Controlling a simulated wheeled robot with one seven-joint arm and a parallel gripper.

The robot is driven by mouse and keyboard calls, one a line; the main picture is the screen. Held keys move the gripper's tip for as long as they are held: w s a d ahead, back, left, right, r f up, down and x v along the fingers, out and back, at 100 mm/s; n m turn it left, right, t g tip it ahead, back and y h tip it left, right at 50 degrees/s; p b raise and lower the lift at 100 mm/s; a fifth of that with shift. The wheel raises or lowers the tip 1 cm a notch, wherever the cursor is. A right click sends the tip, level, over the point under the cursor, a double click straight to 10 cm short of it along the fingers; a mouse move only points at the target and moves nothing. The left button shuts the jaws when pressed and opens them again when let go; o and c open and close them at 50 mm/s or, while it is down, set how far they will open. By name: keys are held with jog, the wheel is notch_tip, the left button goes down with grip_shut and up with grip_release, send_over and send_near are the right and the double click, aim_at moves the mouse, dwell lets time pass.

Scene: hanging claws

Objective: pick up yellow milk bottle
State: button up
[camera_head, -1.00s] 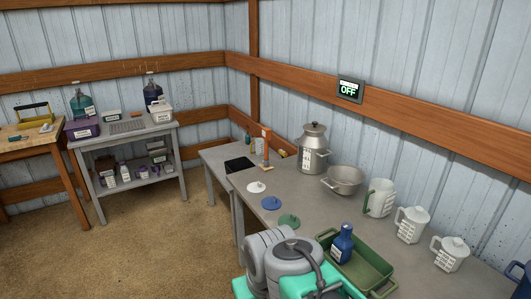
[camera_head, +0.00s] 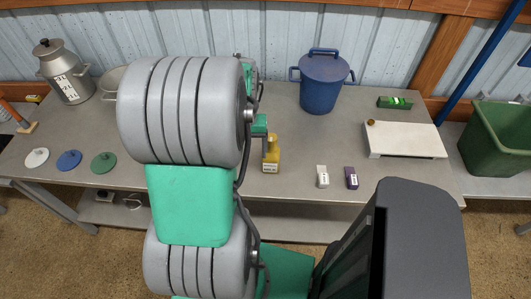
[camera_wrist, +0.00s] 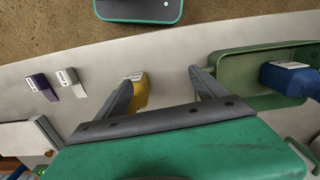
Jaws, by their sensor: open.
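The yellow milk bottle (camera_head: 273,160) stands on the grey table near its front edge in the head view, with a white label low on its side. In the wrist view the yellow bottle (camera_wrist: 141,92) shows just beside and partly behind the left finger, rather than centred between the fingers. I cannot tell whether the finger touches it. In the head view my arm covers the table left of the bottle, and the gripper is mostly hidden.
A green tray (camera_wrist: 232,66) holding a blue bottle (camera_wrist: 290,80) lies right of the gripper in the wrist view. A blue pot (camera_head: 322,85) stands behind, a white scale (camera_head: 404,142) farther right.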

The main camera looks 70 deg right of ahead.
aim_at(271, 137)
jog(key=shift+m+h, duration=0.3)
jog(key=shift+m, duration=0.1)
jog(key=s+d, duration=0.2)
jog(key=d, duration=0.1)
jog(key=s+d, duration=0.3)
jog(key=shift+s+r, duration=0.2)
jog(key=shift+s, duration=0.05)
notch_tip(271, 137, down, 7)
jog(key=shift+d+f+p, duration=0.1)
jog(key=shift+p, duration=0.6)
jog(key=shift+c, duration=0.2)
jog(key=c, duration=1.6)
jog(key=shift+r, duration=0.25)
